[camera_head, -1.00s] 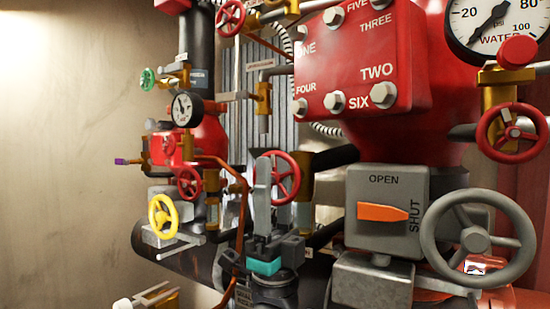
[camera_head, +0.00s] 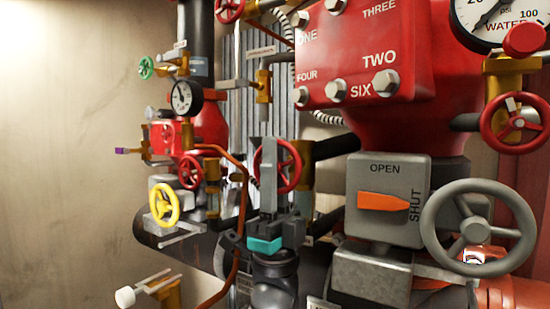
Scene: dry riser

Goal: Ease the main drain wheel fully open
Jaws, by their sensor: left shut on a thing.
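A red handwheel (camera_head: 292,172) in the middle of the head view, which I take to be the main drain wheel, stands behind my left gripper. My left gripper (camera_head: 268,160), dark grey with a teal band, reaches up from below in front of it. Its fingers overlap the left part of the wheel and are shut on it. The fingers hide part of the rim and hub, so the exact contact cannot be seen. My right gripper is not in view.
To the right are a grey box (camera_head: 388,197) marked OPEN and SHUT with an orange pointer, and a large grey handwheel (camera_head: 428,231). A copper pipe (camera_head: 242,210) runs close beside my gripper.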

